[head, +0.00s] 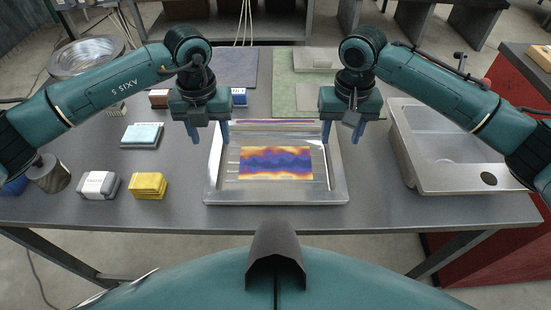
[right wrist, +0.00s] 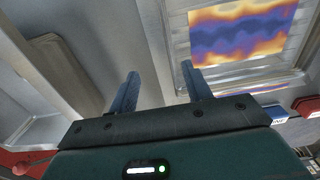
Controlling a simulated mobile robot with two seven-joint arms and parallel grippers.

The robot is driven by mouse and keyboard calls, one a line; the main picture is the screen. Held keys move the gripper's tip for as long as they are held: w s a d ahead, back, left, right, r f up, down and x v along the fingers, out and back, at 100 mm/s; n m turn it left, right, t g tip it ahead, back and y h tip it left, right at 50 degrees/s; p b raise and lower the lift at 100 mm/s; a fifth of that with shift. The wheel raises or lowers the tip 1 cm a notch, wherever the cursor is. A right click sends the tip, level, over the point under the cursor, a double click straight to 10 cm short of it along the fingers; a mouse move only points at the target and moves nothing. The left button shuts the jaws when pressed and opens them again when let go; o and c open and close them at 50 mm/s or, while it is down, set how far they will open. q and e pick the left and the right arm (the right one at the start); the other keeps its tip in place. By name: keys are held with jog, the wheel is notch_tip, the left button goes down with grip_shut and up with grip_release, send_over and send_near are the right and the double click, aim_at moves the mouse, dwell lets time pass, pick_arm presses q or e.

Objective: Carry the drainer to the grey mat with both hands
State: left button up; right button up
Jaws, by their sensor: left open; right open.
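The drainer (head: 213,190), a shallow silver metal tray with a patterned purple, orange and yellow panel inside, lies on the table in front of me. It also shows in the right wrist view (right wrist: 178,50). My left gripper (head: 210,131) is open above the drainer's left side, near its far left corner. My right gripper (head: 341,130) is open above its right side; its two blue fingers (right wrist: 160,90) show with nothing between them in the right wrist view. Whether any finger touches the rim I cannot tell. The grey mat (head: 233,68) lies flat at the back left, partly behind my left gripper.
A metal sink basin (head: 421,180) stands close on the right.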

aim_at(215, 155)
pick_arm(q)
notch_tip(215, 155, down, 6)
jog(key=shift+r, duration=0.15)
pick_arm(e)
notch_tip(215, 155, down, 6)
jog(key=shift+r, duration=0.15)
pick_arm(q)
grip_shut()
pick_arm(e)
grip_shut()
